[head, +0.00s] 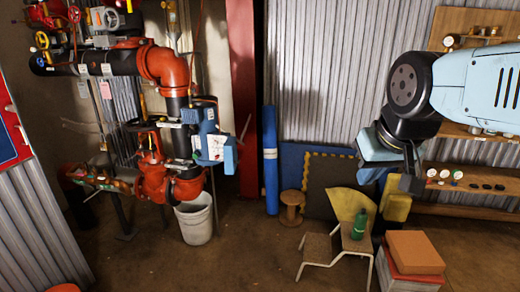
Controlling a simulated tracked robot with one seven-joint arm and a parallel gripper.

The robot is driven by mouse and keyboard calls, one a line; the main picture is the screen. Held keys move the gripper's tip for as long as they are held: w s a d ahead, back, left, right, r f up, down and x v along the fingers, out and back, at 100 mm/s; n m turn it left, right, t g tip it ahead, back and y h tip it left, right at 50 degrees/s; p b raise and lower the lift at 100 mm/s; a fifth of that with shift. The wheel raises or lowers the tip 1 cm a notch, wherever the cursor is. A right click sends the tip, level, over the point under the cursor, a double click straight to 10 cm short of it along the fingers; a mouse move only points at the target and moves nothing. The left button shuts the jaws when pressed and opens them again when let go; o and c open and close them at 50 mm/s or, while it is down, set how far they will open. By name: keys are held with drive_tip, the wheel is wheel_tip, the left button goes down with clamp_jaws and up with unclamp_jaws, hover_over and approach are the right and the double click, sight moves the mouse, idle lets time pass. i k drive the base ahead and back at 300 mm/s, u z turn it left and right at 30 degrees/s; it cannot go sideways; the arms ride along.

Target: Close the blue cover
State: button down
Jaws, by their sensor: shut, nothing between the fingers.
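A blue box-shaped unit (208,136) is mounted on the red and black pipework at centre left. It has blue sides and a pale front face. It looks like the part with the blue cover, but at this size I cannot tell the cover's edge or how far open it is. My gripper (412,180) is at the right, pointing down, with dark fingers. It is shut and empty, well to the right of the blue unit and touching nothing that I can make out.
A grey bucket (195,221) stands below the pipes. A blue roll (270,165) leans by a red column (241,90). A stepped stool (338,246) with a green bottle (359,224) and stacked orange boxes (413,254) stand at the right. The middle floor is clear.

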sight(230, 151)
drive_tip(key=z, duration=0.15)
drive_tip(key=i, duration=0.85)
drive_tip(key=u, duration=0.3)
